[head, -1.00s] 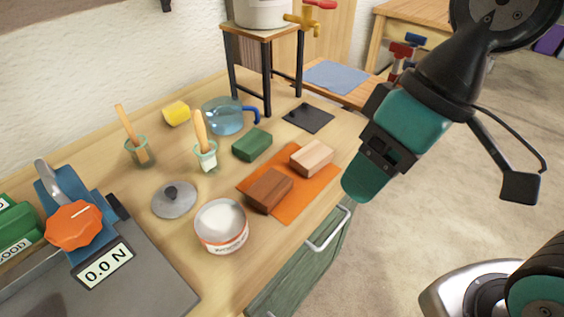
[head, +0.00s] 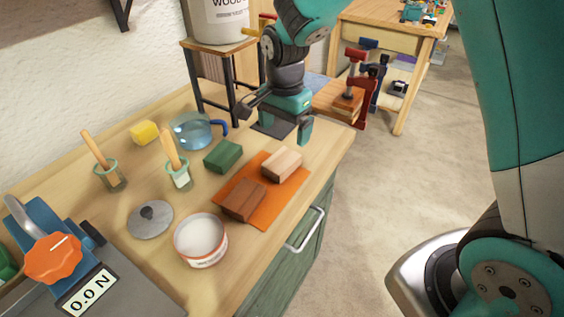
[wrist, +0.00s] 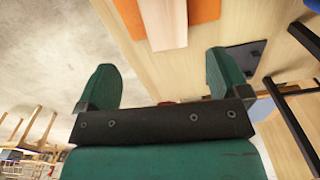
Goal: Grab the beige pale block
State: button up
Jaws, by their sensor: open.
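The beige pale block (head: 281,164) lies on the far end of the orange mat (head: 262,217), beside a brown block (head: 243,200). My gripper (head: 284,122) is behind the pale block in the head view, over the table's far edge by the dark pad, apart from the block. In the wrist view my gripper (wrist: 163,82) has its two green fingers spread wide with nothing between them.
A green block (head: 222,157) lies left of the mat. A white tub (head: 200,240), a grey lid (head: 150,219), brush jars and a glass jug (head: 190,131) stand further left. A stool (head: 220,45) bearing a large bucket stands behind. Floor is free at right.

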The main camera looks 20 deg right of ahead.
aim_at(282, 160)
notch_tip(282, 160, down, 6)
jog(key=shift+r, duration=0.15)
jog(key=f, duration=0.1)
jog(key=f+p, duration=0.1)
jog(key=f, duration=0.3)
jog(key=shift+w+a+p, duration=0.2)
jog(key=shift+w+p, duration=0.1)
jog(key=c, duration=1)
jog(key=shift+r, duration=0.15)
